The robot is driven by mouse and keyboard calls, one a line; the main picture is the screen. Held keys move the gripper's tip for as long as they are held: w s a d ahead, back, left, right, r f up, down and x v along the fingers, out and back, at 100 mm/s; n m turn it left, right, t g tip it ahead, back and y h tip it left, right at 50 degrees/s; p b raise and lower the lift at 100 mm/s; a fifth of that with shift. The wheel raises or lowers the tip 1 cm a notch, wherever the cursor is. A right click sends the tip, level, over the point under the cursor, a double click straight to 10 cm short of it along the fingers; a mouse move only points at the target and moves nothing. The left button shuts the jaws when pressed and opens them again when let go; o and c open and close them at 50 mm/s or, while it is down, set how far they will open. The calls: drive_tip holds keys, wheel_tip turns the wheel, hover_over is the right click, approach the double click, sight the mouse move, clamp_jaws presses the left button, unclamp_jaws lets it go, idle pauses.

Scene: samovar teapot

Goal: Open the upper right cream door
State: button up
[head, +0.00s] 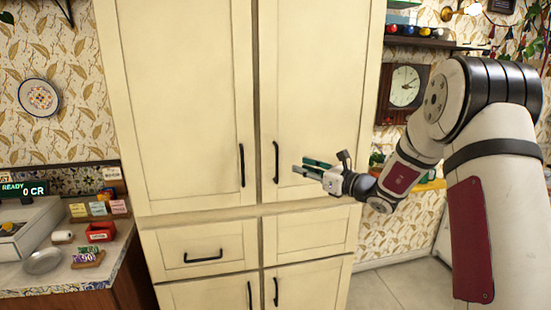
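The upper right cream door (322,84) is the tall panelled door on the right of the cream cabinet, and it looks shut. Its black vertical bar handle (276,162) sits near the door's lower left edge. My gripper (302,166) is in front of this door, its fingers pointing left towards the handle. The two fingers are apart with a gap between them, and nothing shows in them. The fingertips are a little to the right of the handle and look clear of it.
The upper left door (178,90) has its own handle (241,165) close by. Drawers and lower doors (310,283) are below. A counter (120,250) with a cash register (30,225) stands at left. A clock (404,86) hangs at right. Floor (390,287) shows at lower right.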

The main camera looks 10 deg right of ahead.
hover_over(277, 180)
drive_tip(key=shift+w+d, duration=0.1)
drive_tip(key=shift+w, duration=0.25)
clamp_jaws()
